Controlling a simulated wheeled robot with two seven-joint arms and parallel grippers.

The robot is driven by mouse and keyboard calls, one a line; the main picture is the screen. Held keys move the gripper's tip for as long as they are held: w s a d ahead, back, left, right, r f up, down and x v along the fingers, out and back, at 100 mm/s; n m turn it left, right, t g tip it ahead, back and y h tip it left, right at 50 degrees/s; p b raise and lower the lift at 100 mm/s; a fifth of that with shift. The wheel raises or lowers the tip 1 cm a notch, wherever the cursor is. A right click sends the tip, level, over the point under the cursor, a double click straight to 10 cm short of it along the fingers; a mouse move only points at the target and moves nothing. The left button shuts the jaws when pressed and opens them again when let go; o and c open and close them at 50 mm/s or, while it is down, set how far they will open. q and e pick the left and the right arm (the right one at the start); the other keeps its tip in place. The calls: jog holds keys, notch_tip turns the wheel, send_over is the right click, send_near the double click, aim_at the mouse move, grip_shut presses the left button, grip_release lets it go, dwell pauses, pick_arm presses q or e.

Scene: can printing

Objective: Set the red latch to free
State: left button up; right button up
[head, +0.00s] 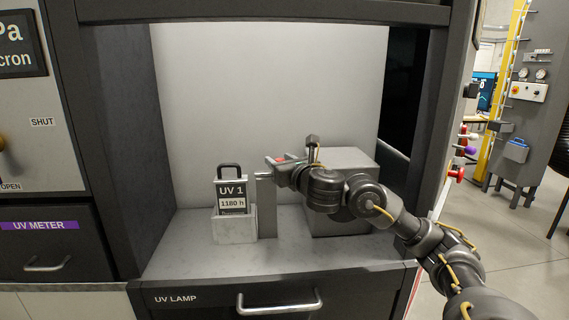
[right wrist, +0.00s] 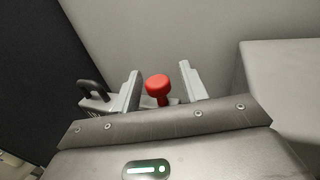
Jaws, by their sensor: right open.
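The red latch (right wrist: 158,88) is a round red knob on a short stem, seen between the fingers in the right wrist view. In the head view only a bit of its red (head: 281,160) shows, at the tip of my right arm. My right gripper (right wrist: 160,85) is open, one finger on each side of the knob, with a gap visible on both sides. In the head view my right gripper (head: 280,168) is above a grey upright post (head: 266,208) inside the bay. My left gripper is not in view.
A UV 1 lamp cartridge (head: 232,196) with a dark handle stands in a pale holder (head: 234,228) left of the post. A grey block (head: 345,160) stands to the right, behind my arm. The UV LAMP drawer (head: 280,301) is below, and dark bay walls (head: 120,150) enclose the sides.

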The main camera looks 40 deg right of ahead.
jog(key=s+a+p, duration=0.1)
jog(key=s+p, duration=0.2)
jog(key=s, duration=0.7)
jog(key=shift+s+a, duration=0.3)
jog(key=shift+s, duration=0.1)
